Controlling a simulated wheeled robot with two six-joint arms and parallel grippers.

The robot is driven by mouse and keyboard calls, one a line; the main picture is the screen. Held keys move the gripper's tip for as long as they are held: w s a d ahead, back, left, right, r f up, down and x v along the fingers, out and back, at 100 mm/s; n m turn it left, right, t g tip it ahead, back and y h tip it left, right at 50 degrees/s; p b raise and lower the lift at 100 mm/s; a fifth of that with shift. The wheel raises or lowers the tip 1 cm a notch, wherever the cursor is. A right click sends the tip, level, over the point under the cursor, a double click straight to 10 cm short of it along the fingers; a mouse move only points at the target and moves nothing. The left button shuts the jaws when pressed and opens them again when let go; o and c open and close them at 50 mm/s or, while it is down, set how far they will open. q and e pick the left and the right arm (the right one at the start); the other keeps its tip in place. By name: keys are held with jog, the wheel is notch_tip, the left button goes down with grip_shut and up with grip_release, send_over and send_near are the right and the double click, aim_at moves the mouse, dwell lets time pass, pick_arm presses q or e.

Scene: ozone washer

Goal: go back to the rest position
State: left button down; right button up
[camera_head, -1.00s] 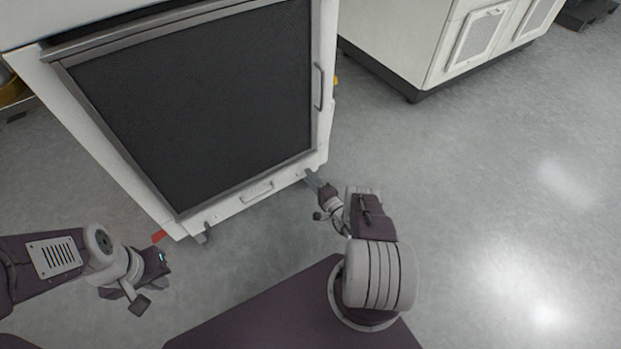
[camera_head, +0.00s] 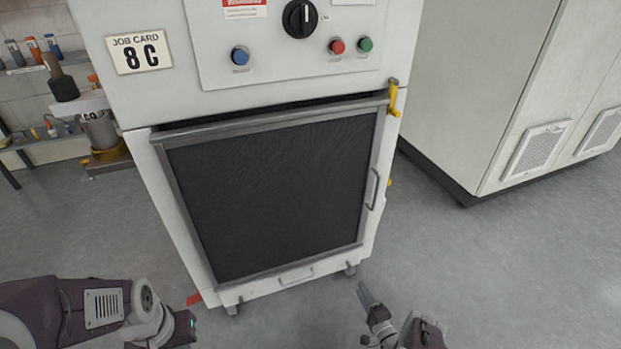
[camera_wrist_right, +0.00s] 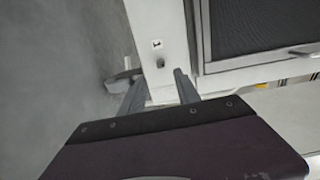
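My right gripper (camera_head: 366,294) is low in the head view, in front of the washer's lower right corner and apart from it. In the right wrist view its two fingers (camera_wrist_right: 160,92) are spread with nothing between them. My left arm comes in at the lower left, and its wrist end (camera_head: 180,326) is near the washer's lower left corner; the fingers are cut off by the bottom edge.
The washer's front has a black knob (camera_head: 299,18), a blue button (camera_head: 240,56), a red button (camera_head: 337,46) and a green button (camera_head: 365,44). A yellow latch (camera_head: 394,98) is at the door's upper right. A white cabinet (camera_head: 480,90) stands right. Grey floor (camera_head: 480,270) is clear at lower right.

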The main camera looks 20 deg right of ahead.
jog(key=w+a+r+n+g+y+p, duration=0.2)
jog(key=w+a+r+n+g+y, duration=0.35)
jog(key=a+r+y, duration=0.4)
jog(key=s+a+r+n+g, duration=0.5)
jog(key=s+a+r+g, duration=0.2)
jog(key=a+r+g, duration=0.35)
jog(key=s+d+r+n+g+h+p, duration=0.1)
jog(key=s+d+r+n+h+p, duration=0.15)
jog(key=s+r+h, duration=0.4)
jog(key=s+d+r+n+h+p, duration=0.1)
jog(key=s+r+n+h, duration=0.25)
jog(key=s+r, duration=0.5)
notch_tip(320, 180, up, 39)
jog(key=p, duration=3.7)
jog(key=shift+w+d+p, duration=0.25)
jog(key=shift+w+p, duration=0.05)
jog(key=shift+p, duration=0.05)
jog(key=shift+h, duration=0.25)
